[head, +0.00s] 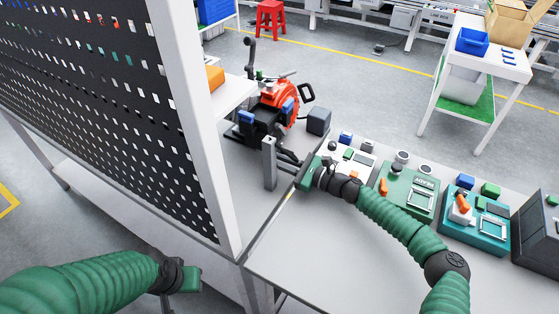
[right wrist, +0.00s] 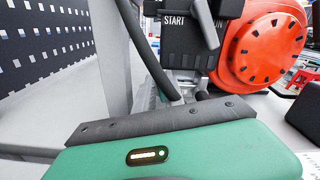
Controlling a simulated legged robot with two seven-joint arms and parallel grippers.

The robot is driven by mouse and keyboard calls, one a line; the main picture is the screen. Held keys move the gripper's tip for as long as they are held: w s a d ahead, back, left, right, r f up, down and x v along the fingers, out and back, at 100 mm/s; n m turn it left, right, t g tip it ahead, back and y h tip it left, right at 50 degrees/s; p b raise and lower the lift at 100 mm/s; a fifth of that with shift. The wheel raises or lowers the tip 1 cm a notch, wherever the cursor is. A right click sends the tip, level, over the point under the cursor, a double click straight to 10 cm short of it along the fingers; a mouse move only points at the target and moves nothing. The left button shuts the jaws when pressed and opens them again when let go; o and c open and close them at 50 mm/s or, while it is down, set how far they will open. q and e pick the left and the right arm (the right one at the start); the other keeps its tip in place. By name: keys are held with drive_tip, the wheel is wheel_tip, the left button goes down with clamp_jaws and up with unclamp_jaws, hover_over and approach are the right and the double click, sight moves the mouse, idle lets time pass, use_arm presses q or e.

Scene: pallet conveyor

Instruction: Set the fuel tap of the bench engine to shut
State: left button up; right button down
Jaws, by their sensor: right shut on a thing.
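The bench engine (head: 268,112) has a red round cover and a black body and stands on the far part of the bench. In the right wrist view, its red cover (right wrist: 262,50) and black START panel (right wrist: 180,35) show above my gripper. My right gripper (head: 298,164) is shut at the low front of the engine, on what appears to be the fuel tap. The fingertips and tap handle are largely hidden, so its setting cannot be read. My left gripper (head: 190,279) hangs at lower left, away from the engine; its jaws are unclear.
A grey upright post (head: 269,163) stands close left of my right gripper. A perforated board (head: 95,90) with a white frame rises at left. Several instrument boxes, including a green one (head: 405,194), line the bench at right. The front bench top (head: 330,255) is clear.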

drive_tip(key=b, duration=0.1)
drive_tip(key=n+b, duration=0.1)
drive_tip(key=n, duration=0.1)
drive_tip(key=shift+s+a+f+b, duration=0.15)
drive_tip(key=shift+s+f+b, duration=0.15)
drive_tip(key=shift+b, duration=0.1)
drive_tip(key=shift+r+n, duration=0.1)
drive_tip(key=shift+n, duration=0.3)
drive_tip(key=shift+r, duration=0.15)
drive_tip(key=c, duration=1.5)
unclamp_jaws()
drive_tip(key=shift+o, duration=0.3)
drive_tip(key=shift+a, duration=0.1)
